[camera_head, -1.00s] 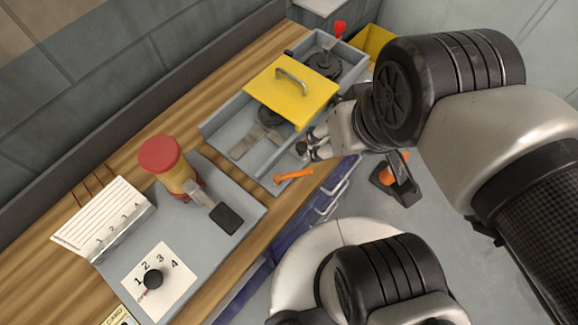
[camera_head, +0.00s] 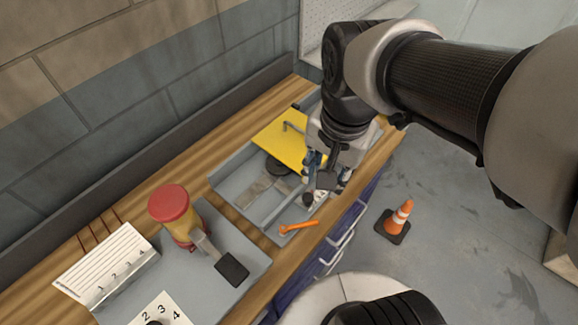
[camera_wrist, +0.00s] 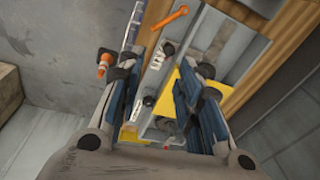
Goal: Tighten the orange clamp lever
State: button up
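The orange clamp lever (camera_head: 299,227) sits at the near front corner of the grey tray-like fixture, its arm pointing right. It also shows at the top of the wrist view (camera_wrist: 169,18). My gripper (camera_head: 325,190) is above the fixture's front edge, to the right of the lever and apart from it. In the wrist view my gripper (camera_wrist: 158,100) has its two blue-padded fingers spread wide with nothing held between them. Labels and a small dark knob on the fixture's front strip show between the fingers.
The grey fixture (camera_head: 231,185) carries a yellow cover (camera_head: 277,135) with a handle. A red-topped yellow post (camera_head: 170,208) with a dark pad stands to the left, near a white card (camera_head: 100,262). An orange cone (camera_head: 398,218) stands on the floor at right.

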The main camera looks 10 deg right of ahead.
jog(key=w+a+f+m+g, duration=0.2)
jog(key=w+f+m+g, duration=0.1)
jog(key=w+f+m, duration=0.5)
jog(key=m+b, duration=0.2)
jog(key=b, duration=0.3)
send_near(303, 223)
jog(key=shift+g, duration=0.3)
jog(key=f, duration=0.3)
jog(key=s+f, duration=0.1)
jog(key=f, duration=0.4)
jog(key=shift+s+f, duration=0.15)
jog(key=shift+f, duration=0.2)
jog(key=shift+c, duration=0.3)
grip_shut()
